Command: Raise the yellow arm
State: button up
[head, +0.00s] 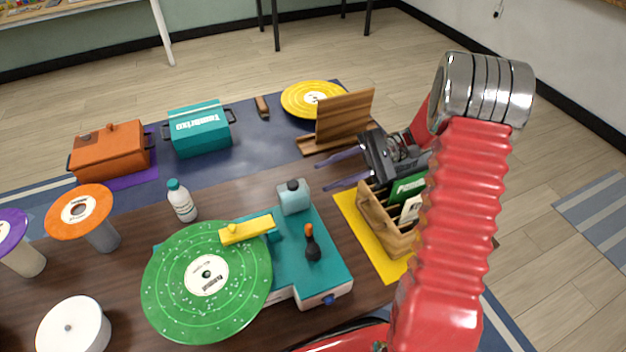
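The yellow arm (247,230) belongs to the teal record player (320,272). It is a short, blocky bar with a small round knob on top. Its left end reaches over the rim of the green speckled record (205,313); its right end meets a teal mount. I cannot tell whether its tip touches the record. My gripper (320,176) is to the upper right of the yellow arm, above the table and apart from it. Its two fingers point left, spread apart, with nothing between them.
A blue-grey block (293,197) and a dark orange-tipped knob (312,243) stand by the yellow arm. A white bottle (182,202) is behind the record. A wooden rack (392,228) on a yellow mat and a wooden stand (345,117) are near my gripper.

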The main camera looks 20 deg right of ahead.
jog(key=shift+w+d, duration=0.1)
jog(key=shift+d, duration=0.8)
jog(key=shift+r, duration=0.1)
jog(key=s+a+r+n+h, duration=0.4)
jog(key=s+a+r+h, duration=0.2)
jog(key=s+a+h, duration=0.35)
jog(key=s+d+r+n+t+h, duration=0.3)
jog(key=s+r+t+h, duration=0.1)
jog(key=s+t+h, duration=0.3)
jog(key=shift+s+d+r+n+t, duration=0.25)
jog(key=shift+s+n+t, duration=0.05)
jog(key=shift+s, duration=0.45)
dwell(0.4)
